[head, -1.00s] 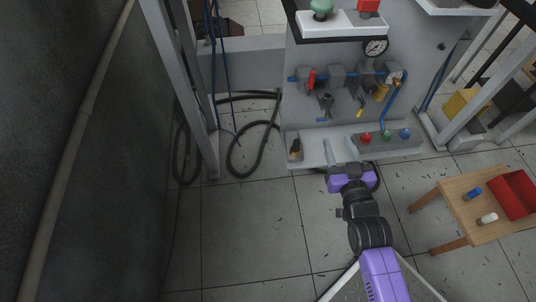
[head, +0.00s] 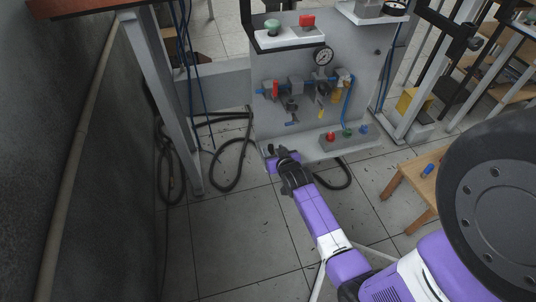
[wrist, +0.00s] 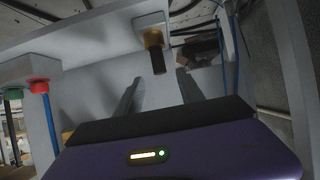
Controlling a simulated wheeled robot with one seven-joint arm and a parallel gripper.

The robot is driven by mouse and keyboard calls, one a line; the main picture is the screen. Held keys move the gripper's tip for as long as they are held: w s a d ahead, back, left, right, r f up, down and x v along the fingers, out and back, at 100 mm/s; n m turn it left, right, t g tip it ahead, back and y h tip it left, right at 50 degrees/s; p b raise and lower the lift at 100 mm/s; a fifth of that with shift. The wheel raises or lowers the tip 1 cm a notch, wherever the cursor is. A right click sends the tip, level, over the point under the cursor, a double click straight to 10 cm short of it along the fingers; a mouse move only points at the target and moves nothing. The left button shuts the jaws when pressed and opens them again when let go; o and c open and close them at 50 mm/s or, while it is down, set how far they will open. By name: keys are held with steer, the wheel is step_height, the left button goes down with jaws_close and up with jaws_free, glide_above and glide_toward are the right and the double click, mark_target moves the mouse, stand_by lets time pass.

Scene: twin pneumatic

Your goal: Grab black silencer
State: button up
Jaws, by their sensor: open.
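The black silencer (wrist: 157,61) is a dark cylinder with a brass-coloured collar at its upper end in the wrist view, fixed to a pale grey part of the panel. My gripper (wrist: 160,78) is open, with one finger on each side of the line to the silencer. The silencer shows just beyond the fingertips, with nothing held. In the head view my gripper (head: 280,155) is at the lower left corner of the grey panel and hides most of the silencer there.
A small wooden table (head: 412,182) stands at right, partly hidden by my arm.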

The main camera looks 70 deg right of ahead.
mark_target(271, 146)
steer(key=b+x, duration=0.2)
steer(key=x, duration=0.2)
steer(key=shift+w+f+b, duration=0.1)
steer(key=shift+f+b, duration=0.15)
steer(key=shift+b, duration=0.1)
steer(key=shift+w+d+f, duration=0.15)
steer(key=shift+w+d, duration=0.25)
steer(key=shift+d, duration=0.05)
steer(key=shift+c, duration=0.5)
jaws_close()
